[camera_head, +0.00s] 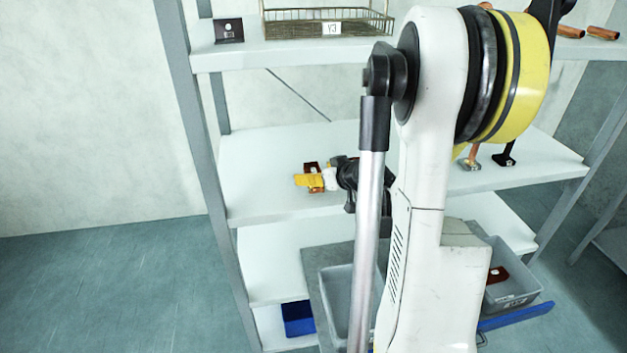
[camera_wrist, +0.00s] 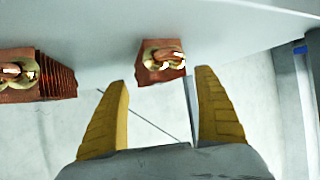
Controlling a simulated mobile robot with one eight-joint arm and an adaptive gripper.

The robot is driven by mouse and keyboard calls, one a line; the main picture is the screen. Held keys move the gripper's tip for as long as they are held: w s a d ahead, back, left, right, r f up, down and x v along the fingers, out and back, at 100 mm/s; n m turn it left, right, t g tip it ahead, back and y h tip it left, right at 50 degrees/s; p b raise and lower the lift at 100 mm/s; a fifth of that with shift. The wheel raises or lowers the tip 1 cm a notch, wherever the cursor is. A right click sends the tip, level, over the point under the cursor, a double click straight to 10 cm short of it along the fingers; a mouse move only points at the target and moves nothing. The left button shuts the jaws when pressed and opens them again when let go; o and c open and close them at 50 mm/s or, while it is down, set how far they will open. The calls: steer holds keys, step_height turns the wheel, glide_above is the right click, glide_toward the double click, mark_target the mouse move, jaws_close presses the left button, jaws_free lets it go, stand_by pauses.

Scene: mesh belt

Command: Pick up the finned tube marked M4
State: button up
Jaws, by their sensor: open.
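In the wrist view, a copper-coloured finned piece with brass ends (camera_wrist: 163,62) is at the top middle, just beyond and between the fingertips, against a pale shelf surface. A second finned copper piece with brass ends (camera_wrist: 45,82) is at the left, outside the fingers. No M4 mark is legible on either, so I cannot tell which is marked M4. My gripper (camera_wrist: 162,84) has its two yellow fingers apart with nothing held between them. In the head view my gripper (camera_head: 312,181) is over the left part of the middle shelf, beside small reddish pieces (camera_head: 311,167).
The middle shelf (camera_head: 255,165) is bare left of my gripper. A wire basket tagged Y3 (camera_head: 282,28) and a dark card stand (camera_head: 229,31) are on the upper shelf. Grey bins (camera_head: 503,297) are lower down. A shelf post (camera_head: 190,110) rises at the left.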

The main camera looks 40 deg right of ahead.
steer(key=shift+w+f, duration=0.15)
steer(key=shift+w, duration=0.2)
jaws_close()
